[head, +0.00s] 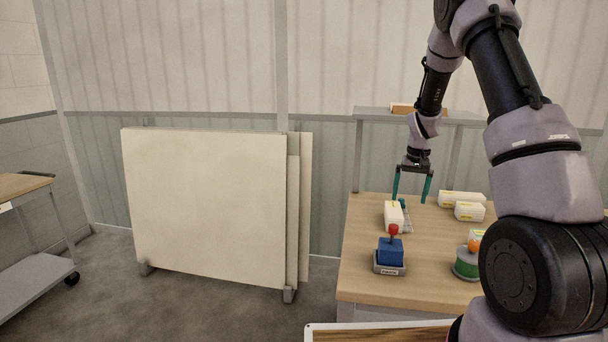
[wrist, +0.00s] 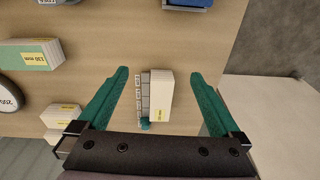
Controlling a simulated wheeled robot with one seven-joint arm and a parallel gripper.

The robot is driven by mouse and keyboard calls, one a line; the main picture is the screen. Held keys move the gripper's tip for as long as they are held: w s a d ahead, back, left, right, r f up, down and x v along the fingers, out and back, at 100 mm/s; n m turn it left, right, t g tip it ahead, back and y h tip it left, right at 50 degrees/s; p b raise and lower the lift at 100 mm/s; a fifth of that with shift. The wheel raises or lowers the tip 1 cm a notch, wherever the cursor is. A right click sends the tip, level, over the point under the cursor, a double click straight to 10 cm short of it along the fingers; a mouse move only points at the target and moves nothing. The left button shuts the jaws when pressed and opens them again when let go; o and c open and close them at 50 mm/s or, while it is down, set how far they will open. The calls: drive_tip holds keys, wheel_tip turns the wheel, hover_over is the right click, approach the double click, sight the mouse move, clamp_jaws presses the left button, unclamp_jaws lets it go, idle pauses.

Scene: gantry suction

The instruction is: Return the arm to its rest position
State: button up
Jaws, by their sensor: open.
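My gripper (head: 411,198) has two teal fingers and points down above the wooden table (head: 360,270). The fingers are apart, and in the wrist view my gripper (wrist: 160,80) shows nothing clasped between them. A white block (head: 394,217) lies on the table below the fingers, beside a small grey strip. In the wrist view the white block (wrist: 160,97) and the grey strip (wrist: 144,95) lie in the gap between the fingers, lower than them. My arm reaches out from the right side of the head view and bends down to the gripper.
A blue box with a red ball-topped stick (head: 390,251) stands at the table's front. A green and grey round device with an orange knob (head: 467,262) is to its right. White boxes (head: 462,198) lie at the back right. A shelf (head: 375,114) stands behind. Large panels (head: 205,205) stand left.

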drive_tip(key=s+a+r+t, duration=0.1)
drive_tip(key=s+a+r, duration=0.1)
drive_tip(key=s+r, duration=0.35)
drive_tip(key=s+a+r+m+t+y, duration=0.1)
drive_tip(key=s+r, duration=0.1)
drive_tip(key=r, duration=0.7)
drive_tip(key=s+a+r+t, duration=0.1)
drive_tip(key=s+a+r, duration=0.1)
drive_tip(key=s+r, duration=0.35)
drive_tip(key=s+a+r+t, duration=0.1)
drive_tip(key=s+a+r, duration=0.1)
drive_tip(key=s+r, duration=0.3)
drive_tip(key=s+a+r+t, duration=0.2)
drive_tip(key=s+r, duration=0.3)
drive_tip(key=s, duration=0.9)
drive_tip(key=shift+s+r+m+y, duration=0.15)
drive_tip(key=shift+s+m+y, duration=0.1)
drive_tip(key=shift+m+y, duration=0.05)
